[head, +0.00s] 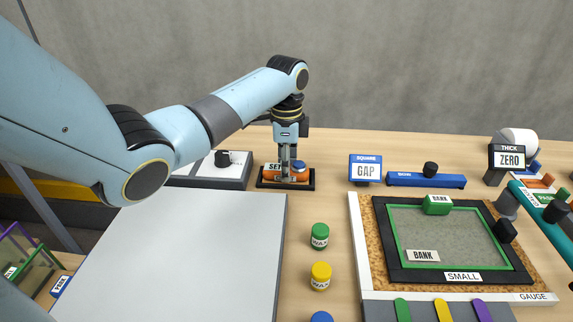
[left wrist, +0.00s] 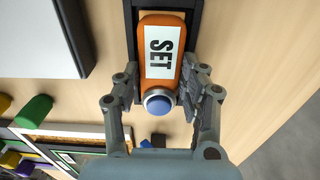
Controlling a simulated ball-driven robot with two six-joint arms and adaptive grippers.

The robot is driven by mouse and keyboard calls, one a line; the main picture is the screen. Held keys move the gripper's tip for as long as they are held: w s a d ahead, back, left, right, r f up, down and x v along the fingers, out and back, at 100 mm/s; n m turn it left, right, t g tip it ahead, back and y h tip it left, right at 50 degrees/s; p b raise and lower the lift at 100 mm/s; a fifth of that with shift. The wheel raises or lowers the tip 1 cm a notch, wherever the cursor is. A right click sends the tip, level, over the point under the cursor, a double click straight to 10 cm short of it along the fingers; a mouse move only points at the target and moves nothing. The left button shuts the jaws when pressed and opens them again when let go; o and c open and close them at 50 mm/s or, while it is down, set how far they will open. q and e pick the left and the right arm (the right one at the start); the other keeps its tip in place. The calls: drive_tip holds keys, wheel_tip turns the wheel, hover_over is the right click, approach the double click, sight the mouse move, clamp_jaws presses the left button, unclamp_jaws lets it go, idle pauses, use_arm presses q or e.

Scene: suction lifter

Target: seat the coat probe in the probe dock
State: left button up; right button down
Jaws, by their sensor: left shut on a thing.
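The coat probe (head: 271,178) is an orange body with a rounded blue end. In the left wrist view it (left wrist: 159,21) carries a white SET label, and its blue end with a pale ring points toward my wrist. It lies in or just over the dark probe dock (head: 312,184) at the back of the table; I cannot tell if it is fully down. My left gripper (head: 287,171) points down at it, and its fingers (left wrist: 161,88) are shut on the probe's sides near the blue end. My right gripper is not in view.
A large pale board (head: 200,250), wax jars (head: 320,236) and a framed gauge board (head: 380,275) lie in front.

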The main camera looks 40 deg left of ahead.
use_arm(q)
drive_tip(key=o, duration=1.3)
drive_tip(key=shift+f, duration=0.1)
wheel_tip(320, 180, up, 12)
drive_tip(key=shift+r, duration=0.15)
